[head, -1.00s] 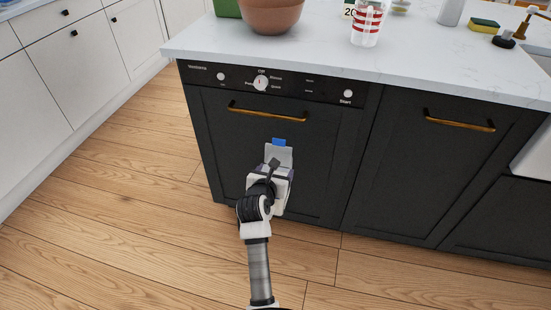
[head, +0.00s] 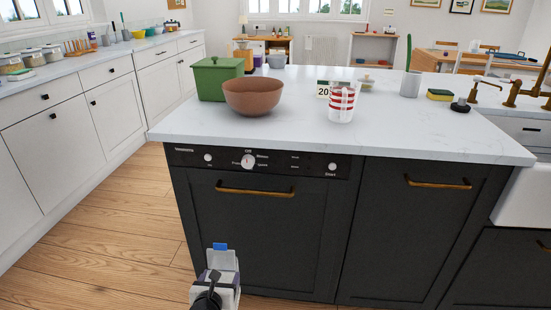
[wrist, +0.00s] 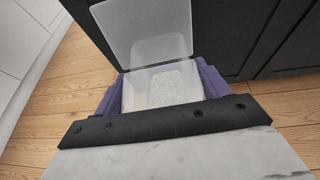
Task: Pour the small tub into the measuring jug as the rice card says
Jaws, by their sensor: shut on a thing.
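My gripper (head: 216,288) is low in front of the dark dishwasher front, below the counter top. It is shut on the small tub, a translucent box with its lid standing open (wrist: 150,30). In the wrist view the tub (wrist: 160,85) sits between the purple finger pads and holds pale grains. In the head view its lid and a blue tab (head: 220,247) show. The measuring jug (head: 342,108), clear with red bands, stands upright on the island counter. A small card (head: 322,89) reading "20" stands behind it, partly covered by the jug; the rest is unreadable.
On the counter (head: 420,135), a brown bowl (head: 253,96) and a green lidded box (head: 218,77) stand left of the jug. A grey cup (head: 411,84), a sponge (head: 440,95) and a brass tap (head: 515,92) are to the right. The counter front by the jug is clear.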

